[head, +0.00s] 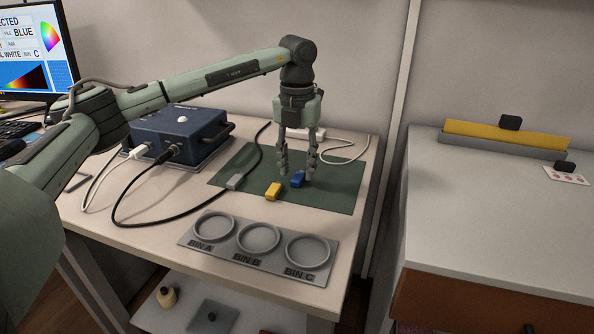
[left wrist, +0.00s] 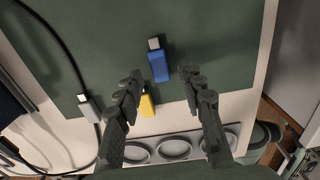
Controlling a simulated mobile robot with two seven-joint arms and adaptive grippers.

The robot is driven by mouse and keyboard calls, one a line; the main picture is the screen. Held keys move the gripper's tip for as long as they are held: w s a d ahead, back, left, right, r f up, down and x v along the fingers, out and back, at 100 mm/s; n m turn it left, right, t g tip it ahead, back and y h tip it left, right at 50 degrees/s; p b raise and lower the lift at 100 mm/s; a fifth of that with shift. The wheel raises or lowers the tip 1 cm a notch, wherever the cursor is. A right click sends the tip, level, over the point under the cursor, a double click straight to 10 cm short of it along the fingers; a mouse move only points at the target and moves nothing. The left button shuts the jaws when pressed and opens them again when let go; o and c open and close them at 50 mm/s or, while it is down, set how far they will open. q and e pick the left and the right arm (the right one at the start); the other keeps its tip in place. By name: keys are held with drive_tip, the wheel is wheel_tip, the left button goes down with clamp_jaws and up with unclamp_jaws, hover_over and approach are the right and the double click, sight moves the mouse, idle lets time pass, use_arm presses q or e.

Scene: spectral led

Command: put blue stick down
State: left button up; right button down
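The blue stick (head: 298,180), a small USB-type stick with a metal plug, lies on the green mat (head: 342,197). In the left wrist view the blue stick (left wrist: 158,66) lies just beyond the gap between my fingertips, its metal plug pointing away. My left gripper (head: 297,172) points down over it with fingers spread. The left wrist view shows the same gripper (left wrist: 160,78) open, with nothing between its fingers. My right gripper is in neither view.
A yellow stick (head: 273,191) lies left of the blue one. A grey tray (head: 237,255) with three round bins marked A, B and C stands in front. A dark blue box (head: 180,136) with cables is at left. The mat's right side is clear.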

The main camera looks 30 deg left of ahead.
sight(297, 178)
use_arm(q)
wheel_tip(297, 178, up, 10)
drive_tip(key=shift+r, duration=0.25)
drive_tip(key=shift+d, duration=0.1)
idle(0.5)
